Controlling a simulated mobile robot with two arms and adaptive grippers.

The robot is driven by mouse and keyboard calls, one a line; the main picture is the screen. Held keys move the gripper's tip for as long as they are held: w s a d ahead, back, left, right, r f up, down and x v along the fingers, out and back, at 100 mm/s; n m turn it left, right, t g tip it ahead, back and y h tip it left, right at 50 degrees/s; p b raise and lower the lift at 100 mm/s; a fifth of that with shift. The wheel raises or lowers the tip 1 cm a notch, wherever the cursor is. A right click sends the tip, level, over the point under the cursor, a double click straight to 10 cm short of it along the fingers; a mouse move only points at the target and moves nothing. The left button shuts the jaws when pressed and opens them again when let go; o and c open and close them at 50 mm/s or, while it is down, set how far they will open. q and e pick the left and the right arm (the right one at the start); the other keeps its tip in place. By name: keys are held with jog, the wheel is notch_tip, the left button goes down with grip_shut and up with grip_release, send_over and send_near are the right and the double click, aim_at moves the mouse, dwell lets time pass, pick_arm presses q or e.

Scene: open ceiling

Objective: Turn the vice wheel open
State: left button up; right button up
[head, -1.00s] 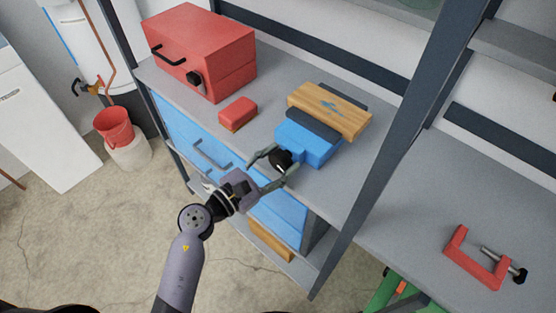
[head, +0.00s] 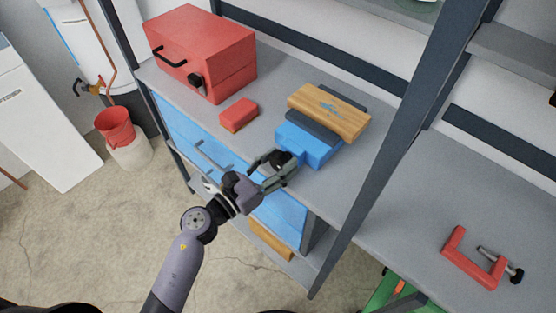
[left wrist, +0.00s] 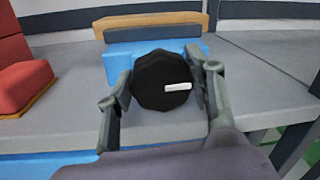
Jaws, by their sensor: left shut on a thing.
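The blue vice (head: 312,146) sits on the grey workbench with dark jaws and a wooden board (head: 329,110) between them. Its black wheel (head: 280,158) faces my left gripper (head: 278,167), and most of it is hidden by the fingers in the head view. In the left wrist view the wheel (left wrist: 161,82) is a dark faceted knob with a white mark (left wrist: 178,87) pointing right. The fingers of my left gripper (left wrist: 163,90) stand on either side of it, shut on its rim. The vice body (left wrist: 120,62) shows behind it. My right gripper is not in view.
A red toolbox (head: 205,55) and a small red block (head: 239,114) stand on the workbench left of the vice. A dark shelf post (head: 395,140) rises to the right. A red clamp (head: 475,262) lies on the grey surface at the lower right.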

pick_arm(q)
jog(key=shift+n, duration=1)
jog(key=o, duration=1.2)
jog(key=shift+c, duration=0.2)
jog(key=v, duration=1.2)
jog(key=shift+s+f, duration=0.1)
